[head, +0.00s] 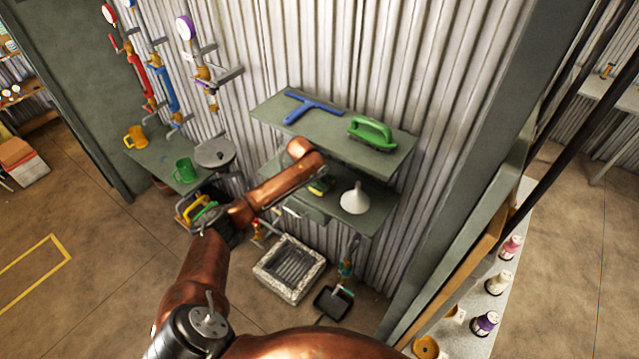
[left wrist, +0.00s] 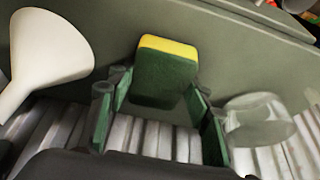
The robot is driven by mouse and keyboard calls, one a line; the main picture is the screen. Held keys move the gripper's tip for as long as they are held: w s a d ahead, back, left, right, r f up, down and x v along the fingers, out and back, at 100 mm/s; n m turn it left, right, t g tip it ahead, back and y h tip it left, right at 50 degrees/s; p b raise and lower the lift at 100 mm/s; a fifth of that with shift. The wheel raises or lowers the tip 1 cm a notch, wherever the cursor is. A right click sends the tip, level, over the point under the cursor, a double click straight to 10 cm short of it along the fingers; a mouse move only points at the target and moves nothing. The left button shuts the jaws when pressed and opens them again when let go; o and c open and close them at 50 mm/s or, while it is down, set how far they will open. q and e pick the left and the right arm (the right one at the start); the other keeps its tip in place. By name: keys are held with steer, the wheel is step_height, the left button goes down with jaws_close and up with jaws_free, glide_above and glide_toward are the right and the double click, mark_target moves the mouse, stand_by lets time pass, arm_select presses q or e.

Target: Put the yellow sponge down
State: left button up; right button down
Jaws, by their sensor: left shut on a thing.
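The yellow sponge (left wrist: 168,46), yellow on one face and green on the rest, is between the fingers of my left gripper (left wrist: 158,112) in the left wrist view. The gripper is shut on it. In the head view my left gripper (head: 320,188) is over the left part of the lower shelf (head: 379,213), and a bit of the sponge shows there, mostly hidden by my arm. I cannot tell whether the sponge touches the shelf. My right gripper is not in view.
A white funnel (head: 355,199) stands to the right on the lower shelf. A clear object (left wrist: 258,120) is on the sponge's other side. The upper shelf (head: 330,125) holds a blue squeegee (head: 312,106) and a green brush (head: 370,131). The corrugated wall is close behind.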

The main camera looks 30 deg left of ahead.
arm_select(q)
steer(key=shift+s+a+f, duration=0.15)
steer(key=shift+s, duration=0.15)
steer(key=shift+f, duration=0.1)
steer(key=o, duration=1)
steer(key=shift+w, duration=0.1)
steer(key=shift+r, duration=0.4)
steer(key=v, duration=0.4)
steer(key=shift+s+r, duration=0.2)
steer(key=shift+r, duration=0.15)
steer(key=s, duration=0.4)
steer(key=s+b, duration=0.1)
steer(key=s, duration=0.3)
steer(key=s+a, duration=0.1)
steer(key=s, duration=0.3)
steer(key=shift+f+b, duration=0.2)
steer(key=shift+b, duration=0.1)
